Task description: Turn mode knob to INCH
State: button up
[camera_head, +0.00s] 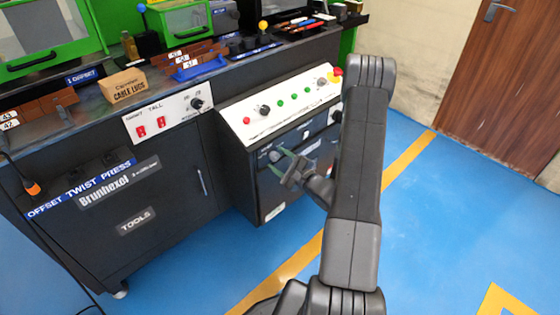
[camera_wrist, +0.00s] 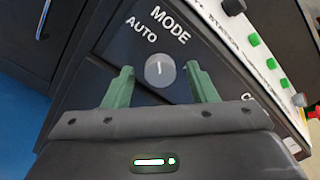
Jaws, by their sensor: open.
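The mode knob (camera_wrist: 160,71) is a round grey knob with a light pointer line, on a dark panel under the word MODE in the wrist view. The word AUTO is at its upper left. The pointer line stands roughly upright in the picture. An INCH label is not visible. My gripper (camera_wrist: 160,85) is open, with one green finger on each side of the knob and a gap on both sides. In the head view my gripper (camera_head: 281,165) is at the front panel (camera_head: 300,148) of the machine, and the knob there is small and hard to make out.
Above the panel is a sloped white console (camera_head: 280,103) with several coloured buttons and a black knob. The same buttons show at the right in the wrist view (camera_wrist: 268,63). A dark cabinet (camera_head: 150,190) stands at the left. Blue floor lies open at the right.

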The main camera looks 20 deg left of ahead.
jog(key=shift+c, duration=0.4)
jog(key=c, duration=0.9)
jog(key=shift+m, duration=0.3)
jog(key=m, duration=0.3)
jog(key=shift+m+b, duration=0.3)
jog(key=m, duration=0.4)
jog(key=shift+m, duration=0.3)
jog(key=m+p, duration=0.1)
jog(key=m, duration=0.3)
jog(key=shift+m+p, duration=0.75)
jog(key=shift+m, duration=1.75)
